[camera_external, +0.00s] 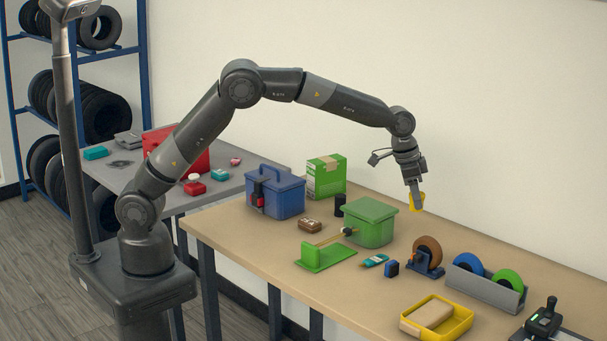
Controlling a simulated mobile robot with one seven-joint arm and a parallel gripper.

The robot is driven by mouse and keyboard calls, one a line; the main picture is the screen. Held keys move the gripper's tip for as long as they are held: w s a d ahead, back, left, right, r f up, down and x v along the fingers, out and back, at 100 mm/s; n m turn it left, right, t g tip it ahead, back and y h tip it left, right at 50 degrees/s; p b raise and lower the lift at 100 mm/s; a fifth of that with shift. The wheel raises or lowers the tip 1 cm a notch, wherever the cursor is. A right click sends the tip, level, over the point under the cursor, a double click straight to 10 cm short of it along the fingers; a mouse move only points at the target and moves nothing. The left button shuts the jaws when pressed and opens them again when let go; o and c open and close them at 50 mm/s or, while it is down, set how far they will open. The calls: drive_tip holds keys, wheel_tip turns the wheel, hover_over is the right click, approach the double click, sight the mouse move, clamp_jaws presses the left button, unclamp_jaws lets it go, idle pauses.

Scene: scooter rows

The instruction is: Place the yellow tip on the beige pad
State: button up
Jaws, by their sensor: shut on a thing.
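My gripper (415,194) points down in the air above the back of the wooden table, to the right of the green box. It is shut on a small yellow piece, the yellow tip (417,202), whose upper part is partly hidden by the fingers. A beige pad (431,313) lies at the yellow tray (462,326) near the table's front edge. The pad is well in front of and below my gripper, apart from the yellow tip.
A green lidded box (371,225), blue toolbox (277,197) and green carton (326,177) stand left of my gripper. A brown tape roll (428,252) and grey holder (485,289) with blue and green rolls stand between gripper and tray. A black-green device (543,321) is at right.

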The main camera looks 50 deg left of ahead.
wheel_tip(320, 180, up, 7)
drive_tip(key=shift+r, duration=0.2)
drive_tip(key=s+d+m, duration=0.2)
drive_tip(key=s+d, duration=0.6)
drive_tip(key=s, duration=0.4)
drive_tip(key=s+d+m+g+h, duration=0.1)
drive_tip(key=s+d+m, duration=0.1)
drive_tip(key=s+d, duration=0.8)
drive_tip(key=s+d+m, duration=0.2)
drive_tip(key=s+d, duration=0.4)
drive_tip(key=s, duration=0.9)
hover_over(431, 313)
drive_tip(key=a, duration=0.1)
drive_tip(key=f, duration=1.2)
drive_tip(key=shift+s+f, duration=0.15)
drive_tip(key=shift+s, duration=0.1)
drive_tip(key=shift+w+f, duration=0.1)
drive_tip(key=shift+w, duration=0.05)
drive_tip(key=shift+f, duration=1.95)
drive_tip(key=shift+f, duration=0.15)
